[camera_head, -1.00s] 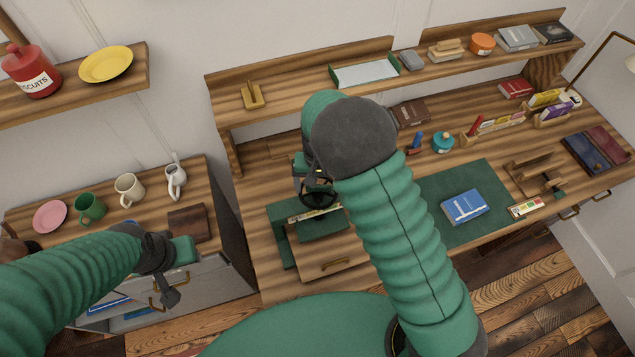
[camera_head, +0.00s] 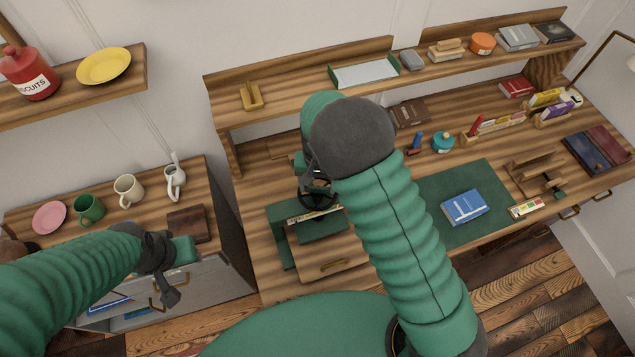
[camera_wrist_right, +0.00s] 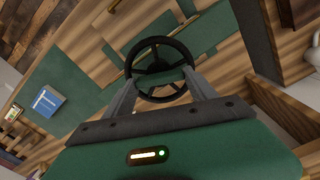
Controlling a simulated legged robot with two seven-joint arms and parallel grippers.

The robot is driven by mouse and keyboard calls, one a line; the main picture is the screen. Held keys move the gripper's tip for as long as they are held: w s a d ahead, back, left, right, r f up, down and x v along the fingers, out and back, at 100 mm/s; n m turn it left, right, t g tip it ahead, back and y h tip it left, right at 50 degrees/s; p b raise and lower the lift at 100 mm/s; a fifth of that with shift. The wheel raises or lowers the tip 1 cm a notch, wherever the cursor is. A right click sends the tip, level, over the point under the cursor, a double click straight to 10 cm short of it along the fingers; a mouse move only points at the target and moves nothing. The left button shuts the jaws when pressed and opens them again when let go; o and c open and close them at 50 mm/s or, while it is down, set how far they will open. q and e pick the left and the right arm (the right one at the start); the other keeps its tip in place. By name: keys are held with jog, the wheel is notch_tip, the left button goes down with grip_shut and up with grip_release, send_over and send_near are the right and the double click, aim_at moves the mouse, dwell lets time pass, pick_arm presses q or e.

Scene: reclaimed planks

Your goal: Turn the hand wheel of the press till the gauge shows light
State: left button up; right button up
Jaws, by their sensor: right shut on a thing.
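The black hand wheel (camera_head: 317,196) sits on top of the press (camera_head: 318,224), left of my right forearm. In the right wrist view the wheel (camera_wrist_right: 143,47) is a spoked ring between my fingers. My right gripper (camera_head: 314,178) is at the wheel and shut on it; its fingers also show in the right wrist view (camera_wrist_right: 160,84). A thin pale strip (camera_head: 300,217) shows on the press below the wheel; any reading is too small to make out. My right arm hides part of the press. My left gripper (camera_head: 170,292) hangs by the drawer cabinet, away from the press; its jaw opening is unclear.
A blue book (camera_head: 464,207) lies on the green mat (camera_head: 430,187) to the right. A raised shelf (camera_head: 300,85) runs behind the desk. Mugs and a pink plate (camera_head: 49,217) stand on the left cabinet. Small items fill the desk's right side.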

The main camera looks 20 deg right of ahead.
jog(key=m+p, duration=0.1)
jog(key=m, duration=0.2)
jog(key=shift+r+m, duration=0.1)
jog(key=shift+m, duration=0.3)
jog(key=shift+s+m+p, duration=0.1)
jog(key=shift+m+p, duration=0.6)
jog(key=shift+m, duration=0.7)
jog(key=o, duration=1.1)
jog(key=shift+o, duration=1.1)
jog(key=shift+a, duration=0.1)
jog(key=shift+o, duration=0.2)
jog(key=shift+a, duration=0.1)
